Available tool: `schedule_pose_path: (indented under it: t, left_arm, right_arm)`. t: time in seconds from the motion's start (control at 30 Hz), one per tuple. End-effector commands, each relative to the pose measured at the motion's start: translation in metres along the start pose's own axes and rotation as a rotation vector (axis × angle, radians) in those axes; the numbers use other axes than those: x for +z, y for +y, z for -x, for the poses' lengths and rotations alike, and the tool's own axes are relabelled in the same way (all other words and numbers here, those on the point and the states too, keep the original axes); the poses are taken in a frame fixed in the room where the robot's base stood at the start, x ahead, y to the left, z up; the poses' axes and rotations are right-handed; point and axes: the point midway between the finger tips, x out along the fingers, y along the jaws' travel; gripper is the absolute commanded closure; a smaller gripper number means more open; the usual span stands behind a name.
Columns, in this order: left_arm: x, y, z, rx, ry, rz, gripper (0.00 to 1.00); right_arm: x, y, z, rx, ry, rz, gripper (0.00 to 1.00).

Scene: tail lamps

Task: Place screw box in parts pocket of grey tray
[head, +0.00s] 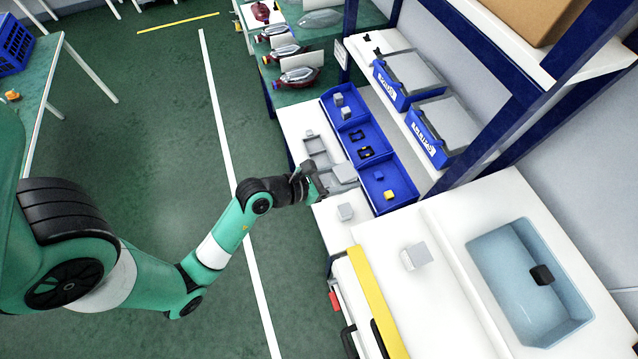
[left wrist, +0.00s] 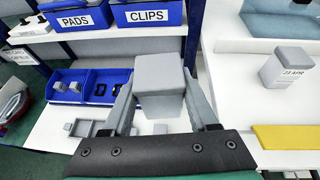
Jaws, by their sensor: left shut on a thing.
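My left gripper (head: 318,184) is shut on a plain grey box, taken to be the screw box (head: 344,173), above the white bench. In the left wrist view this box (left wrist: 160,88) sits upright between the two grey fingers of the gripper (left wrist: 163,108). The grey tray (head: 309,160) lies on the bench beyond the gripper, towards the top of the head view. It also shows low at the left in the left wrist view (left wrist: 80,133), apart from the held box. The held box and gripper hide part of the bench. My right gripper is not in view.
A blue divided bin (head: 401,207) with small grey, black and yellow parts stands right of the tray. Blue bins, one labelled CLIPS (left wrist: 148,15), sit on a shelf. A sink (head: 500,262) is at the right.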

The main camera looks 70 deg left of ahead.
Motion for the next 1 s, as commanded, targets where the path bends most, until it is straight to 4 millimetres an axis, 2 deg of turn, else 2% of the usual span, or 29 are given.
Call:
schedule_pose_path:
  t: [0.03,0.1,0.3,0.4,0.57,0.8,0.87,1.0]
  left_arm:
    - [-0.044,0.013,-0.017,0.036,0.001,0.014,1.0]
    - [-0.076,0.029,-0.029,0.08,0.001,0.031,1.0]
    - [-0.161,0.068,-0.054,0.19,-0.002,0.071,1.0]
    - [-0.191,0.082,-0.061,0.227,-0.002,0.085,1.0]
    - [-0.214,0.094,-0.065,0.26,-0.003,0.097,1.0]
    - [-0.216,0.099,-0.068,0.266,-0.004,0.099,1.0]
    - [-0.218,0.104,-0.074,0.267,-0.005,0.099,1.0]
    - [-0.226,0.13,-0.103,0.268,-0.007,0.099,1.0]
  right_arm:
    - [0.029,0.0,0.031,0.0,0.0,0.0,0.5]
    - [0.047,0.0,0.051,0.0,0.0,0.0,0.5]
    - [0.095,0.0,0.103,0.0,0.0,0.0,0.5]
    - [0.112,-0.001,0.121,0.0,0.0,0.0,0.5]
    - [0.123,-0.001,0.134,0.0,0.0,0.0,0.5]
    - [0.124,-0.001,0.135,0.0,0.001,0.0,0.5]
    - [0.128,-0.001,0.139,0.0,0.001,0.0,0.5]
    - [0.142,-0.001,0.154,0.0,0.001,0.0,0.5]
